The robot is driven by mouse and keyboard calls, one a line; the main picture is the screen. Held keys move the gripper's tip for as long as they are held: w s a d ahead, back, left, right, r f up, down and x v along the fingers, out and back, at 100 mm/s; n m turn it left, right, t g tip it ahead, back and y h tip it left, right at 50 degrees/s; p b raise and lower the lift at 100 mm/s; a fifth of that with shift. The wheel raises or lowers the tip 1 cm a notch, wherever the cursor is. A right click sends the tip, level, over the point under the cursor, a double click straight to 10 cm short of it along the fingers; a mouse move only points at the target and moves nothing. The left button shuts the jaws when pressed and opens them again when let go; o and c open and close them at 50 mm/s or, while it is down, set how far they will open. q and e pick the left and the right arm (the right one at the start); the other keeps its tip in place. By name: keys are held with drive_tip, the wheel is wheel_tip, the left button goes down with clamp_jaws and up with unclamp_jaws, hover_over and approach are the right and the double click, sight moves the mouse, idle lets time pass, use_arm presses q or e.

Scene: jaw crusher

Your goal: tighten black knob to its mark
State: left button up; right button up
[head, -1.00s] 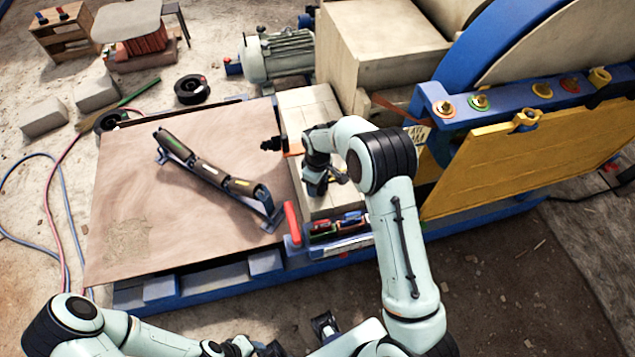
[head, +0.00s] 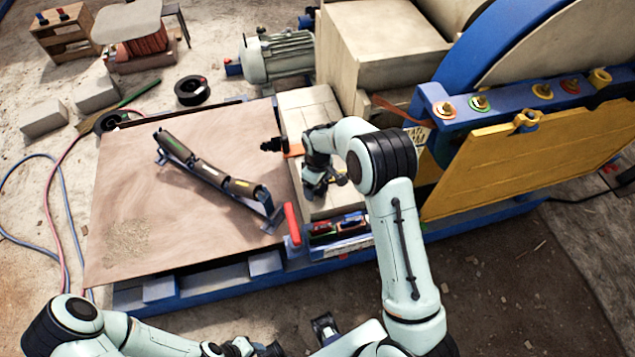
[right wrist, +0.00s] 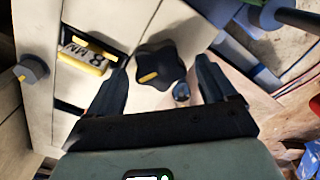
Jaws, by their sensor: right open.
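The black lobed knob (right wrist: 155,67) with a yellow pointer line is on the pale panel in the right wrist view. My right gripper (right wrist: 161,64) is open, with one finger on each side of the knob and gaps visible at both sides. In the head view my right gripper (head: 318,188) is low over the pale box beside the brown mat, and the arm and gripper hide the knob there. A window plate reading 8 MM (right wrist: 88,56) is left of the knob. My left arm is at the bottom of the head view; its jaws cannot be made out clearly.
A red handle (head: 292,223) stands near the box's front. A bar with rollers (head: 210,172) lies on the brown mat (head: 125,200). The yellow guard (head: 520,155) rises at right.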

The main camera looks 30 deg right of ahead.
wheel_tip(320, 180, up, 13)
drive_tip(key=shift+r+p, duration=0.2)
drive_tip(key=shift+p, duration=0.1)
idle(0.6)
